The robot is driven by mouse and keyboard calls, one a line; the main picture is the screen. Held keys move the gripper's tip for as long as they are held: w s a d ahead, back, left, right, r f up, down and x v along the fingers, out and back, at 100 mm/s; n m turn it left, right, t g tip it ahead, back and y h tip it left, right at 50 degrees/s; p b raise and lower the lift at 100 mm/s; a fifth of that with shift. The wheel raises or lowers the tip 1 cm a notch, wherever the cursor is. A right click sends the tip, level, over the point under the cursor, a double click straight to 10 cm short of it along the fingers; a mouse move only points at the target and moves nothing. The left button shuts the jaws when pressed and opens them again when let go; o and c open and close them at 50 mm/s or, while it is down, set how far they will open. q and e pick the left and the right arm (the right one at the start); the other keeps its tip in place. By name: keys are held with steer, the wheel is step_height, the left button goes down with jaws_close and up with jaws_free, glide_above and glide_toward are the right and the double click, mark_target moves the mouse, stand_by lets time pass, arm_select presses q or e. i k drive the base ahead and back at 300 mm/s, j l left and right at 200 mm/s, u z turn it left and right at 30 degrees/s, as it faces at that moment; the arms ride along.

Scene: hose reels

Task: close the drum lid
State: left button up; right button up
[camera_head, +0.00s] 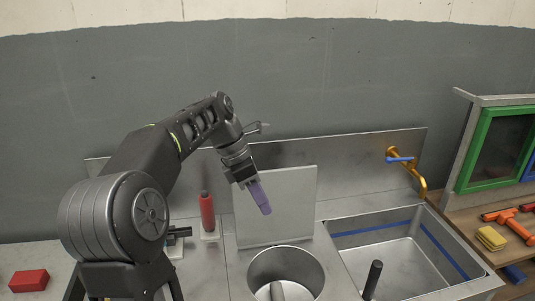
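The lid (290,208) appears to be the flat grey square panel standing upright behind the opening, so the drum is uncovered. My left gripper (250,184) is in front of the panel's upper left part. It looks shut on a purple rounded stick (260,198) that points down and right. I cannot tell whether the stick touches the panel.
A metal sink (385,260) with an orange tap (421,182) lies right of the drum. A black upright rod (372,279) stands at its near left. A red block (29,280) is far left; a yellow sponge (491,238) is right.

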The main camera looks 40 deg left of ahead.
mark_target(290, 193)
steer(key=i+j, duration=0.3)
steer(key=j, duration=0.15)
steer(key=i+j, duration=0.35)
steer(key=k+l, duration=0.15)
